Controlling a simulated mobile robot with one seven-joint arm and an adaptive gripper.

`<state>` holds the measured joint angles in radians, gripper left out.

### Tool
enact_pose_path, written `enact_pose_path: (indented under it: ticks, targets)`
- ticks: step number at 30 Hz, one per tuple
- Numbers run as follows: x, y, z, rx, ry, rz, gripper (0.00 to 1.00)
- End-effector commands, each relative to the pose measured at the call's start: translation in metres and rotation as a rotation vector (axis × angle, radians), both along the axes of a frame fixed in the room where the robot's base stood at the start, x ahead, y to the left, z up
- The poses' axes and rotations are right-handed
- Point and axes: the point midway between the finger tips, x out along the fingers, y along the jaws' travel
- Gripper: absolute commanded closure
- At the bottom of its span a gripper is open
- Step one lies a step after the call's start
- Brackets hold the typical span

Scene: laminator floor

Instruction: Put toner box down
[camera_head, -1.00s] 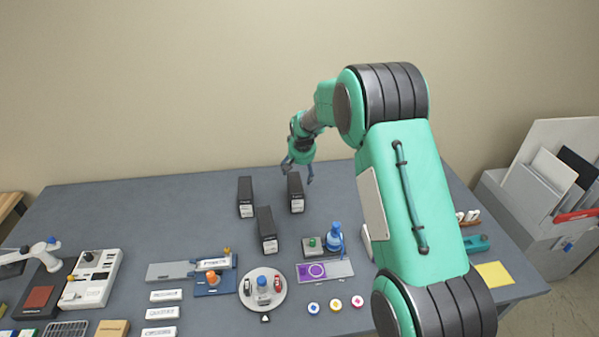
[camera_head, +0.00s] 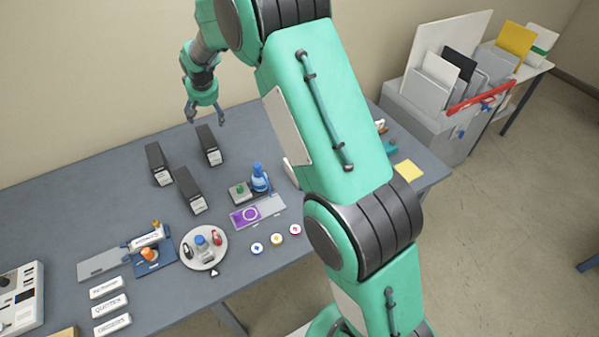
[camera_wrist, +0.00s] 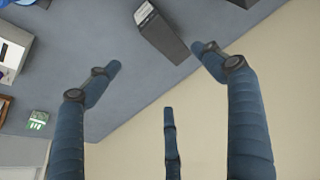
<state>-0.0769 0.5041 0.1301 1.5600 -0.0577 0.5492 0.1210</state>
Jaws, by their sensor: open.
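Three black toner boxes with white labels stand on the blue-grey table (camera_head: 100,205). One toner box (camera_head: 208,146) is at the back right of the group, another toner box (camera_head: 158,165) is at the back left, and a third toner box (camera_head: 190,191) is in front. My gripper (camera_head: 206,118) is open and empty, above and behind the back right box, apart from it. In the wrist view my gripper's blue fingers (camera_wrist: 155,65) are spread wide, with one toner box (camera_wrist: 162,33) beyond the fingertips. I cannot tell which box that is.
A round white tray (camera_head: 204,248) with small items, a blue bottle (camera_head: 260,178) and a purple-marked plate (camera_head: 258,212) are in front. White label blocks (camera_head: 110,305) lie at the front left. A grey file organizer (camera_head: 430,95) stands to the right of the table.

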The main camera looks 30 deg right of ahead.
Motion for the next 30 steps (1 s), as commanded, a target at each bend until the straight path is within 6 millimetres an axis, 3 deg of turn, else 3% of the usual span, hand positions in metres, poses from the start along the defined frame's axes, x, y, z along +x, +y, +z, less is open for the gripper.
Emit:
enact_pose_path:
  ticks: [1,6,15,24,30]
  targets:
    - [-0.009,-0.002,0.018,0.0,-0.007,-0.001,0.18]
    - [-0.049,-0.01,0.067,0.0,-0.014,-0.003,0.18]
    - [-0.128,-0.024,0.143,0.0,-0.027,-0.004,0.18]
    - [-0.216,-0.035,0.199,0.0,-0.042,-0.004,0.18]
    - [-0.277,-0.042,0.225,0.0,-0.05,-0.004,0.18]
